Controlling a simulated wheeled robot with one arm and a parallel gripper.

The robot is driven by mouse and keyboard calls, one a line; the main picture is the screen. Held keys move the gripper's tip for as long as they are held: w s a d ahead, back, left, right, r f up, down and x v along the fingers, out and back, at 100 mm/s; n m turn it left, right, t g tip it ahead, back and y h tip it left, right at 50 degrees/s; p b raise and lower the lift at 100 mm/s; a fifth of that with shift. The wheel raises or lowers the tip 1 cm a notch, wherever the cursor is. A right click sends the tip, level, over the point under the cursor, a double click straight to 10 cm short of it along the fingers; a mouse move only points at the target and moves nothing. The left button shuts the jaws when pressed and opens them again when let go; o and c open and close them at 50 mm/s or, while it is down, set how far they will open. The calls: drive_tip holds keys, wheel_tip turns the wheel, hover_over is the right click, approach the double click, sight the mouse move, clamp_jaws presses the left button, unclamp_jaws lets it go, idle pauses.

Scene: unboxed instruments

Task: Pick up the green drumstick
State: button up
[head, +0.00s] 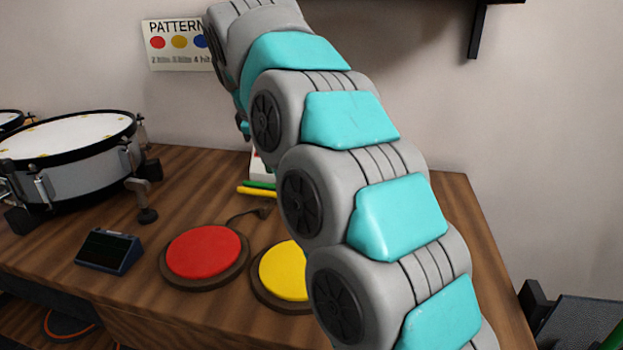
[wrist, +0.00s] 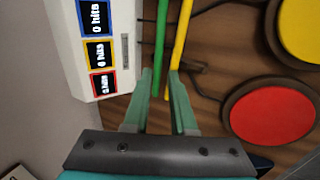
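The green drumstick (wrist: 161,42) runs lengthwise in the wrist view, its near end between the two fingers of my gripper (wrist: 160,74). The fingers are open, with a gap around the stick; I cannot tell their height above it. A yellow drumstick (wrist: 183,34) lies close on its right, its near end by the right fingertip. In the head view, the green drumstick (head: 261,184) and yellow drumstick (head: 257,191) show only in part beside my arm, on the wooden table (head: 190,185). My arm hides much of their length there.
A white box with hit counters (wrist: 75,50) stands close left of the green drumstick. A red pad (head: 204,251) and yellow pad (head: 284,271) lie nearer the front. A small dark device (head: 107,251) and a snare drum (head: 70,160) are at the left. A pattern sign (head: 178,44) hangs behind.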

drive_tip(key=shift+x, duration=1.1)
drive_tip(key=x, duration=0.3)
drive_tip(key=d+x, duration=0.1)
drive_tip(key=x, duration=0.1)
drive_tip(key=shift+w+f, duration=0.1)
drive_tip(key=shift+f, duration=0.2)
clamp_jaws()
